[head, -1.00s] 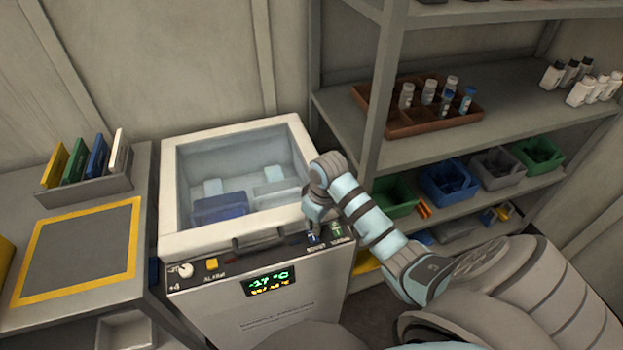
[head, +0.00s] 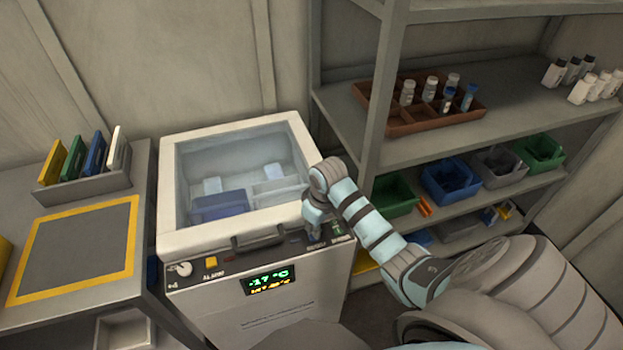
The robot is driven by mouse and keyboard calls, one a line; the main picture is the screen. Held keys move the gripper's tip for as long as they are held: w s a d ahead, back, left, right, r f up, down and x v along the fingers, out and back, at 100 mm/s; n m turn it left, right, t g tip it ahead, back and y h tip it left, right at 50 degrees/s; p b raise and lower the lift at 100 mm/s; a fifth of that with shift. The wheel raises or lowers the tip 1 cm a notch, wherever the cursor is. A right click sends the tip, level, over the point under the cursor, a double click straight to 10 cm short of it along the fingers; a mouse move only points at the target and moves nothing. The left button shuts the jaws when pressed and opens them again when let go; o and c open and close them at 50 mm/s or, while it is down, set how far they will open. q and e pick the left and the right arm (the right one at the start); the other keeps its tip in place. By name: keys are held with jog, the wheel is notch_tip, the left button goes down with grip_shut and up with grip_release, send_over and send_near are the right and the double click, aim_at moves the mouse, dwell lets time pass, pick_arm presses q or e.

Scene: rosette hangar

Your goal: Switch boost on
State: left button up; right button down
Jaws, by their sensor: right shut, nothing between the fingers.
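The white chest freezer (head: 172,240) stands in the middle with its glass lid down. Its front panel has a dial (head: 180,269) and a yellow button (head: 211,262) at the left. A lit display (head: 269,279) reads about -17 °C in green, with a smaller amber line below. Small switches sit at the panel's right end; a green one (head: 337,228) partly shows. My right gripper (head: 314,234) is shut and empty, pointing down onto the panel's right end. It covers the blue switch there, so I cannot tell that switch's position or whether I touch it. My left gripper is out of view.
A dark lid handle (head: 257,239) is just left of my right gripper. A side table (head: 40,205) with a rack of coloured plates stands at left. Shelves (head: 490,128) with vials and bins stand at right, close behind my right forearm.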

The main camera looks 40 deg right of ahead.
jog(key=shift+f+b, duration=0.45)
jog(key=shift+f, duration=0.65)
dwell(0.9)
notch_tip(320, 180, up, 7)
jog(key=p, duration=0.9)
jog(key=shift+r, duration=0.15)
jog(key=shift+f, duration=0.2)
